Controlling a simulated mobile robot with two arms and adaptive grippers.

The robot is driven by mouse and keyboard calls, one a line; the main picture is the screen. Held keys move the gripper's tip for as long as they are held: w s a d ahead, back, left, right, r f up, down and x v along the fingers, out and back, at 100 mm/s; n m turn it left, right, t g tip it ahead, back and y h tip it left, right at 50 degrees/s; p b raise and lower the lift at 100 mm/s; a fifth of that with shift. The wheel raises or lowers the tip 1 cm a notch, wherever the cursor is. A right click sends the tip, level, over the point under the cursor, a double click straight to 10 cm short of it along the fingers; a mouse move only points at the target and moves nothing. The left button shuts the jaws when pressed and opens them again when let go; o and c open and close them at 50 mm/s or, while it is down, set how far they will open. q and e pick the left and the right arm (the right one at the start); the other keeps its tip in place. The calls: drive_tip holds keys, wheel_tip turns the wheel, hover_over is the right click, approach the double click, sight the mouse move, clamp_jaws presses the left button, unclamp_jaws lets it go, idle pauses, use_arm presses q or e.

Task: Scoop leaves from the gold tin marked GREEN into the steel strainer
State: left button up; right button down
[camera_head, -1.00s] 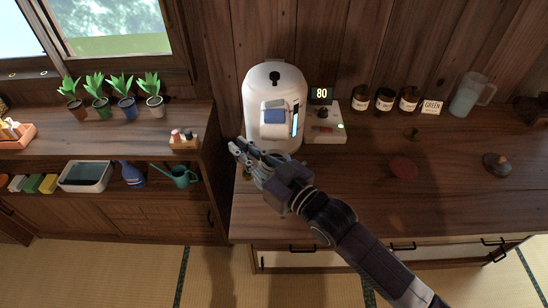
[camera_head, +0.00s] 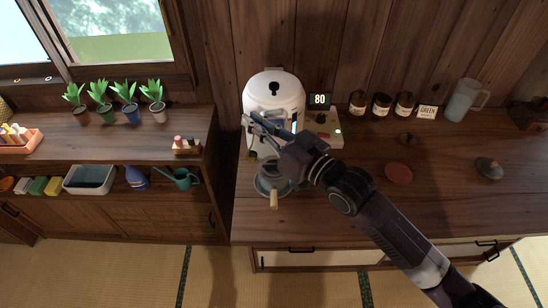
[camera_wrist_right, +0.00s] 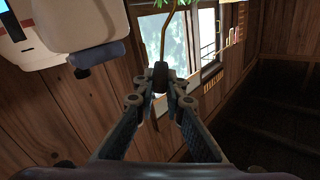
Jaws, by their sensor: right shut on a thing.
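My right gripper (camera_head: 252,122) reaches left in front of the white dispenser. In the wrist view its fingers (camera_wrist_right: 160,92) are shut on a small dark thing (camera_wrist_right: 161,72), with a thin brown stem beyond it; I cannot tell whether it is a scoop. A grey metal strainer or pot (camera_head: 262,187) with a wooden handle stands on the counter below the gripper, partly covered by the arm. A card reading GREEN (camera_head: 428,112) stands at the back. I cannot pick out a gold tin for certain. My left gripper is out of view.
A white dispenser (camera_head: 273,93) stands behind the gripper, with a display reading 80 (camera_head: 319,99) beside it. Several labelled jars (camera_head: 381,106), a pitcher (camera_head: 466,100), a red disc (camera_head: 398,173) and a round lid (camera_head: 489,168) are to the right.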

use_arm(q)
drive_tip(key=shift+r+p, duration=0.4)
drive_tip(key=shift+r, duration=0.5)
use_arm(e)
drive_tip(key=w+d+r+m, duration=0.4)
drive_tip(key=r, duration=0.3)
drive_tip(key=shift+w+d+r, duration=0.25)
drive_tip(key=shift+w+d, duration=0.05)
drive_tip(key=shift+w, duration=0.05)
use_arm(q)
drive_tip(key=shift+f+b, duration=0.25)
drive_tip(key=shift+b, duration=0.05)
use_arm(e)
drive_tip(key=shift+w+d+f, duration=0.1)
drive_tip(key=shift+w+d, duration=0.1)
drive_tip(key=shift+d, duration=0.05)
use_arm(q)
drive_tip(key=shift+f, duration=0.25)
use_arm(e)
drive_tip(key=shift+w+d+m, duration=0.25)
drive_tip(key=shift+w+m, duration=0.05)
drive_tip(key=shift+m, duration=0.1)
use_arm(q)
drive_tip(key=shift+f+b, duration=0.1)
drive_tip(key=shift+b, duration=0.2)
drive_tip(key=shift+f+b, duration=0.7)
use_arm(e)
drive_tip(key=shift+w+d+f+m, duration=0.35)
drive_tip(key=shift+w+d+m, duration=0.3)
drive_tip(key=shift+m, duration=0.25)
